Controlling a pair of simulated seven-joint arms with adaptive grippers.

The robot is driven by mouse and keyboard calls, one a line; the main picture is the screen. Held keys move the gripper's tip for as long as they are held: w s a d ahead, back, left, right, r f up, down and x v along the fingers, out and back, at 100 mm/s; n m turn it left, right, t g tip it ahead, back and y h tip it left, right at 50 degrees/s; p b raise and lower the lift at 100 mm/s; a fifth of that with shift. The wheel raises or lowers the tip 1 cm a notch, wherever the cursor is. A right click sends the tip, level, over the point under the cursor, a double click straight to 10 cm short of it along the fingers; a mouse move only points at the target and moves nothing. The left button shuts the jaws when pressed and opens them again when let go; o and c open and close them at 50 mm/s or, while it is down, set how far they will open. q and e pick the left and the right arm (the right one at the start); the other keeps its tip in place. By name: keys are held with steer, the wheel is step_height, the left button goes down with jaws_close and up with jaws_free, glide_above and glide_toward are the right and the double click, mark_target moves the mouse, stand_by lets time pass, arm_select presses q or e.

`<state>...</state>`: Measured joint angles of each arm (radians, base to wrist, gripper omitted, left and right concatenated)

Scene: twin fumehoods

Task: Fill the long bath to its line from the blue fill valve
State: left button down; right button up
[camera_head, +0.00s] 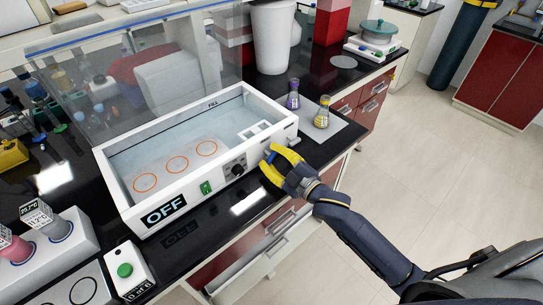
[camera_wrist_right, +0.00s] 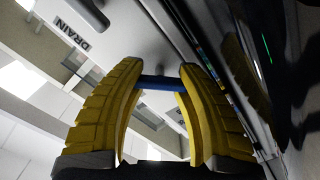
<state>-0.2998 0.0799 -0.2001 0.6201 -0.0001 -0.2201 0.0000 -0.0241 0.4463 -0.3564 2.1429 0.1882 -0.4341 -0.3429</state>
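The long bath (camera_head: 118,160) is a white rectangular tank on the black bench in the head view, with clear liquid over three orange rings. Its front display (camera_head: 165,210) reads OFF, and a FILL mark (camera_head: 212,104) is on the inside far wall. My right gripper (camera_head: 266,157) has its yellow fingers at the bath's right front corner. In the right wrist view its fingertips (camera_wrist_right: 160,75) stand apart, one at each end of a blue bar (camera_wrist_right: 160,83), probably the fill valve's handle. Whether they press on it is unclear. My left gripper is not in view.
A DRAIN label (camera_wrist_right: 76,35) is on the white panel in the wrist view. Two flasks, purple (camera_head: 293,94) and yellow (camera_head: 322,112), stand right of the bath. A green-button box (camera_head: 127,269) sits at the front left. An open drawer (camera_head: 262,262) juts out below the bench.

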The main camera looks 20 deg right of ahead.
steer(key=shift+a+r, duration=0.1)
steer(key=shift+r, duration=0.05)
jaws_close()
